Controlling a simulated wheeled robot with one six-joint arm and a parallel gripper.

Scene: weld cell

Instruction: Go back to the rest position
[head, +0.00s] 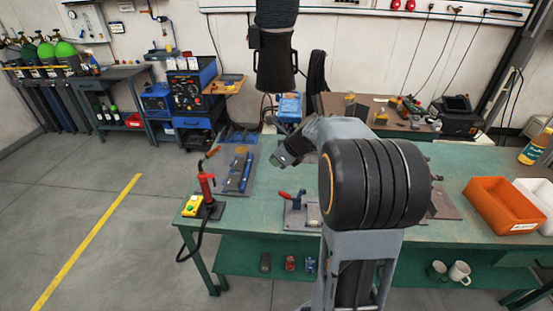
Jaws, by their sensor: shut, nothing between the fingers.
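My arm rises in front of the green work table (260,205) and bends to the left over it. My gripper (280,161) is the dark end of the arm, above the table's back left part. It is shut and holds nothing. It points down and to the left, to the right of a flat grey plate (228,183) with blue bars on it. A clamp with a red handle (290,196) sits on the table below and beside my arm. My arm hides part of the table's middle.
A red-handled torch stand (206,190) and a yellow button box (192,206) stand at the table's left edge. An orange bin (500,205) is at the right. A black extraction hood (275,65) hangs behind my gripper. Floor at left is clear.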

